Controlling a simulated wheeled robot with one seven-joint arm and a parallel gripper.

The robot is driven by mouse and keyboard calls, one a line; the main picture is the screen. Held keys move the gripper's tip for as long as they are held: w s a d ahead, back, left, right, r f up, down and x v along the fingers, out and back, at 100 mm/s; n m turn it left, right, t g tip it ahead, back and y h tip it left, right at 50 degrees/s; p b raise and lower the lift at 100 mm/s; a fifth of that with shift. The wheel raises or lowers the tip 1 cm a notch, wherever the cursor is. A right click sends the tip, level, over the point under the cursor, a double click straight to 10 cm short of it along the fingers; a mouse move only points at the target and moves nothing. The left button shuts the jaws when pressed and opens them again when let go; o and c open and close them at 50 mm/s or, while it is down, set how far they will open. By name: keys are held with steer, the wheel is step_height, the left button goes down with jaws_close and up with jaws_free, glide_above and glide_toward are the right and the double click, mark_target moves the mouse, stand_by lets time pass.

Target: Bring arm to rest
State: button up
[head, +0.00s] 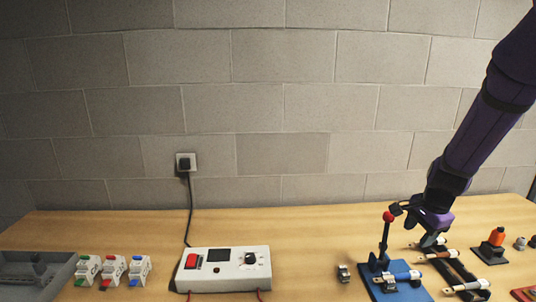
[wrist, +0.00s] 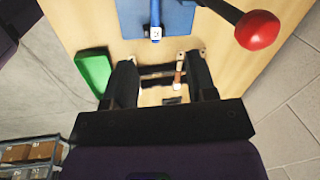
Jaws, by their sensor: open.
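My purple arm reaches in from the upper right in the head view. My gripper (head: 432,238) hangs above the right part of the bench, just right of a lever with a red knob (head: 389,216) on a blue base (head: 408,287). In the wrist view my gripper (wrist: 165,72) has its two dark fingers spread apart with nothing held between them. The red knob (wrist: 257,30) shows there at the upper right, apart from the fingers, and the blue base (wrist: 178,18) at the top.
A white box with a red switch (head: 222,270) stands mid-bench. Several small coloured-top blocks (head: 112,271) and a grey tray (head: 62,270) are at left. An orange-topped part (head: 497,238) stands at right. A green tray (wrist: 95,72) shows in the wrist view.

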steer(key=s+a+r+n, duration=0.2)
steer(key=r, duration=0.3)
steer(key=s+a+r+n, duration=0.3)
steer(key=r, duration=0.3)
steer(key=s+a+r+n+t, duration=0.1)
steer(key=s+a+r+n, duration=0.1)
steer(key=s+r+n, duration=0.3)
steer(key=s+a+r+n+t, duration=0.2)
steer(key=s+r+n, duration=0.3)
steer(key=s, duration=0.9)
step_height(320, 180, up, 2)
steer(key=shift+s+a+r+h, duration=0.15)
steer(key=shift+a+h, duration=0.15)
steer(key=shift+a, duration=0.45)
